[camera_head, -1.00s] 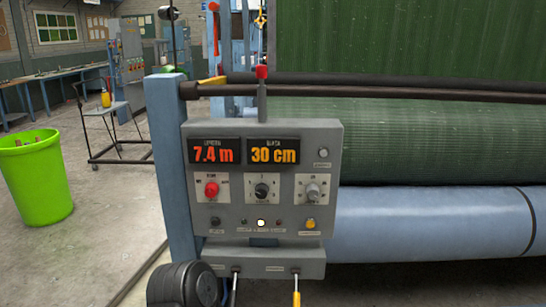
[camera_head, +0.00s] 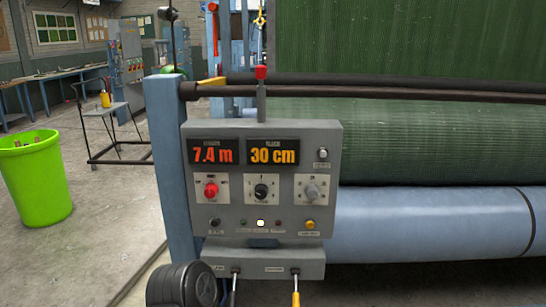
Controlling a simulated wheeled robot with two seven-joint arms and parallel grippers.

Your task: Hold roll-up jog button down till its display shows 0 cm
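A grey control panel (camera_head: 228,223) stands in front of the turf machine. Its left display (camera_head: 213,151) reads 7.4 m in red. Its right display (camera_head: 273,151) reads 30 cm in orange. Below are a red knob (camera_head: 211,190), a black knob (camera_head: 261,191) and a grey knob (camera_head: 312,190). The lower row has a black button (camera_head: 215,223), a lit white lamp or button (camera_head: 261,223) and a yellow button (camera_head: 310,224). A pale button (camera_head: 322,154) sits at the upper right. The labels are too small to read, so I cannot tell which is the roll-up jog. Neither gripper is in view.
A red-topped lever (camera_head: 262,90) rises behind the panel. Green turf (camera_head: 430,140) hangs above a blue roller (camera_head: 430,222). A lower box (camera_head: 265,258) has two hanging handles. A dark round part (camera_head: 182,284) is below. A green bin (camera_head: 35,180) and trolley (camera_head: 110,110) stand left.

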